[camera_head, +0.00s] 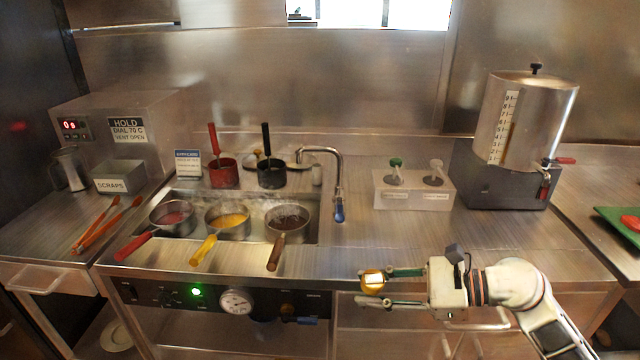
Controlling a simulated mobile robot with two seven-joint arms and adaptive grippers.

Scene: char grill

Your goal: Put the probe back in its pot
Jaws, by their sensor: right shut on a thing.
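My right gripper (376,288) reaches in from the lower right, in front of the counter's edge. It is shut on a small yellow thing (373,281) with a pale face; this may be the probe, but its shape is too small to be sure. Behind the sink stand a red pot (223,174) with a red handle and a black pot (271,175) with a black handle. I cannot tell which is the probe's pot. My left gripper is not in view.
Three handled pans, red (172,218), yellow (228,222) and brown (289,222), sit in the sink well. The tap (338,185) rises at its right. A white block (412,192) and a steel urn (525,120) stand farther right. The counter (430,238) between is clear.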

